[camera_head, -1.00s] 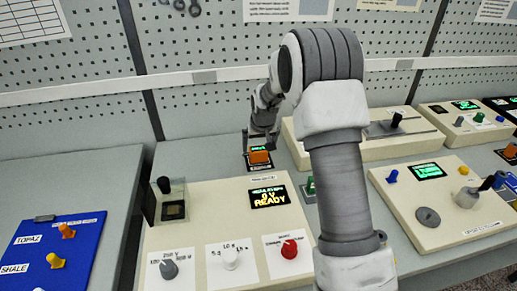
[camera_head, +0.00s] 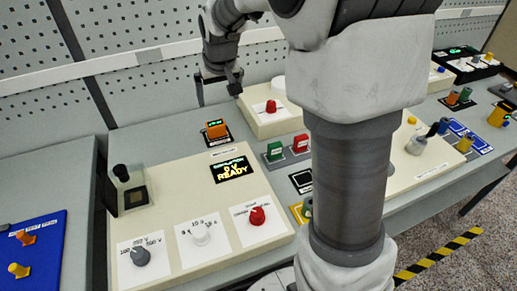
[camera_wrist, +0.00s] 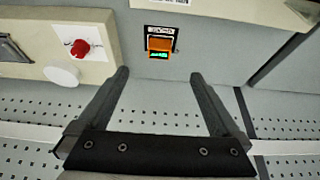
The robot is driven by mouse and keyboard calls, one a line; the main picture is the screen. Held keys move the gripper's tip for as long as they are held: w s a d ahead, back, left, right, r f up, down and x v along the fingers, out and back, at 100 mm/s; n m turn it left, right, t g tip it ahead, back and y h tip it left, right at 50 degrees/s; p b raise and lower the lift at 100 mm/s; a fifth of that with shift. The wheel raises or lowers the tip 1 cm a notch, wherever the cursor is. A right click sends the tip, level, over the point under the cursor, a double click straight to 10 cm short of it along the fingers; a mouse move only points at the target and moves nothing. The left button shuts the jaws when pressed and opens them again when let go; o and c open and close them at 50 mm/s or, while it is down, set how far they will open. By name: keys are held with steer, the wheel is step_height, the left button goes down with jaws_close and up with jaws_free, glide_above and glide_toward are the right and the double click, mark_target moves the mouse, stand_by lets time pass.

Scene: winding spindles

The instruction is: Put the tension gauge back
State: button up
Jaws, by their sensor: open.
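An orange block with a small lit green display (camera_head: 217,129) appears to be the tension gauge; its label is too small to read. It sits on a black-bordered pad on the grey bench, behind the cream insulation panel. It also shows in the wrist view (camera_wrist: 160,43), resting within the pad's outline. My gripper (camera_head: 219,98) is open and empty, above and behind the block in the head view. In the wrist view its fingertips (camera_wrist: 160,74) are spread wide, with the block beyond the gap and apart from both fingers.
The cream panel (camera_head: 180,180) with knobs and a "READY" display fills the front. A cream box with a red knob (camera_head: 270,107) stands right of the block. Green (camera_head: 274,151) and red (camera_head: 300,143) blocks sit nearby. A perforated wall (camera_head: 150,90) stands behind.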

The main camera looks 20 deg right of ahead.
steer(key=s+r, duration=0.3)
steer(key=s, duration=1.1)
steer(key=s+r, duration=0.3)
steer(key=s, duration=1.2)
steer(key=shift+t, duration=0.4)
